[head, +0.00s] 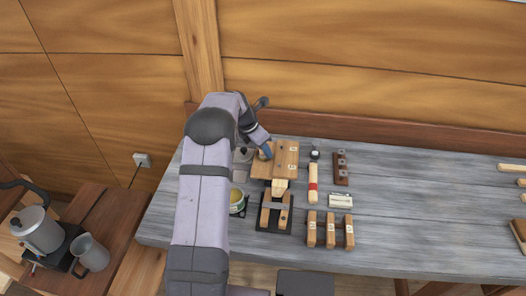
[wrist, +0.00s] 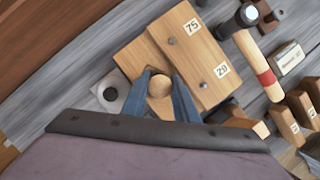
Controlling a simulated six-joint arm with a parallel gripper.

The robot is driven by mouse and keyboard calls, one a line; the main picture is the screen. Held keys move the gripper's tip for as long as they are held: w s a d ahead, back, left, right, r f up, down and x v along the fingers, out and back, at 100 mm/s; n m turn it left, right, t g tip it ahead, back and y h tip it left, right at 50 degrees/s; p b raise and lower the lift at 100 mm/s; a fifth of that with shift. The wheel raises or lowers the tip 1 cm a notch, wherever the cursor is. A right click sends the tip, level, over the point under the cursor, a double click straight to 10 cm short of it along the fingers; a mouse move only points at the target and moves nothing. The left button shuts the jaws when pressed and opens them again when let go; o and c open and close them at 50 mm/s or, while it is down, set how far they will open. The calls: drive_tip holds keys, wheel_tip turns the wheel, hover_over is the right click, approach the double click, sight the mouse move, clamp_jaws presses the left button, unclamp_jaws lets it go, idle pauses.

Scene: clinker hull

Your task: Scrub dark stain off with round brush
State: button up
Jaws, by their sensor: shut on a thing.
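My gripper (wrist: 161,76) has its two blue fingers either side of a round wooden knob, which looks like the top of the round brush (wrist: 160,86). The gripper (head: 265,152) is over the left part of the overlapping planks in the head view. The planks (head: 287,158) lie on the grey bench; in the wrist view the upper plank (wrist: 189,52) carries labels 75 and 20, and the lower plank (wrist: 137,56) lies to its left. The knob is over the lower plank, beside the upper plank's edge. The brush's bristles and any dark stain are hidden or cannot be made out.
Labelled wooden blocks (head: 329,231) and a wooden clamp-like piece (head: 275,210) stand in front. A tin (head: 237,205) is left. The bench's right middle is clear.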

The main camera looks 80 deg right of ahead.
drive_tip(key=shift+d+f+p, duration=0.1)
drive_tip(key=shift+d+p, duration=0.4)
drive_tip(key=shift+d, duration=2.2)
drive_tip(key=shift+f+b, duration=0.1)
drive_tip(key=shift+b, duration=0.25)
drive_tip(key=shift+a+b, duration=0.4)
drive_tip(key=shift+b, duration=0.25)
drive_tip(key=shift+a+b, duration=4.95)
drive_tip(key=shift+b, duration=2.15)
drive_tip(key=shift+d+r+p, duration=0.1)
drive_tip(key=shift+r+p, duration=0.15)
drive_tip(key=shift+p, duration=0.25)
drive_tip(key=shift+d+p, duration=4.85)
drive_tip(key=shift+p, duration=2.05)
drive_tip(key=shift+d+p, duration=0.35)
drive_tip(key=shift+p, duration=0.25)
drive_tip(key=shift+p, duration=0.6)
